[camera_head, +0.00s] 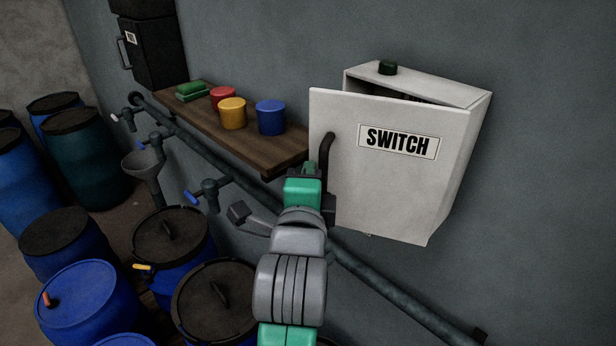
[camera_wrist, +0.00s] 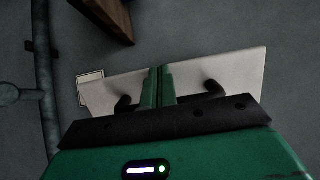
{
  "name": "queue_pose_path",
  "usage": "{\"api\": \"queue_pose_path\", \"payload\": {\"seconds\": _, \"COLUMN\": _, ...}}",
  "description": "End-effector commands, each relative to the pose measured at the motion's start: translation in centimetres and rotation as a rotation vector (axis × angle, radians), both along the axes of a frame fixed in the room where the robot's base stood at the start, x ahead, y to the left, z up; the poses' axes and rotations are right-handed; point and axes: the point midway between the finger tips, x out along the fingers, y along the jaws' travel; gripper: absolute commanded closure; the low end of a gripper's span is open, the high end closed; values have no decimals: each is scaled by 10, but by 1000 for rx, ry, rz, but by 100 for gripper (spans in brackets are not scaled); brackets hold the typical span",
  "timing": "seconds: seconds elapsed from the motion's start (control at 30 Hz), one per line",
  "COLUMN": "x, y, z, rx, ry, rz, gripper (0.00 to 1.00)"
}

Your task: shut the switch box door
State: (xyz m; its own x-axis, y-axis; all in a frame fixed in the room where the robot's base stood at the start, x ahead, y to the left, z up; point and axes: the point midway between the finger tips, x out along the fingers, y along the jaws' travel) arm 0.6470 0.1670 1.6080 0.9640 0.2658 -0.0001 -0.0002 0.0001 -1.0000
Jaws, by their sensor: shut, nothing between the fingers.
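The white switch box (camera_head: 458,180) hangs on the wall at right in the head view, with a dark green knob on top. Its door (camera_head: 375,185), labelled SWITCH, stands ajar. Its left edge is swung out, and a dark gap shows along the top. A black curved handle (camera_head: 327,150) sits near the door's left edge. My gripper (camera_head: 324,172) is at this handle, its fingertips partly hidden. In the wrist view my shut fingers (camera_wrist: 157,85) lie across the white door (camera_wrist: 188,84), with dark handle parts (camera_wrist: 214,88) on both sides. I cannot tell whether they touch.
A wooden shelf (camera_head: 262,154) left of the box carries red, yellow and blue tins and a green item. A pipe (camera_head: 400,290) with valves runs along the wall below. Several blue barrels (camera_head: 90,300) and lidded vats crowd the lower left. The wall right of the box is clear.

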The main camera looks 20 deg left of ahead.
Motion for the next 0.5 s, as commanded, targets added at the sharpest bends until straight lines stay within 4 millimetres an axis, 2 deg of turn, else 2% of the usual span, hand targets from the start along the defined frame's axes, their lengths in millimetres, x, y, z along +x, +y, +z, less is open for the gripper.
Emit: {"api": "queue_pose_path", "payload": {"seconds": 0.5, "x": 6, "y": 2, "z": -1, "rx": 0, "ry": 0, "rz": -53, "gripper": 100}}
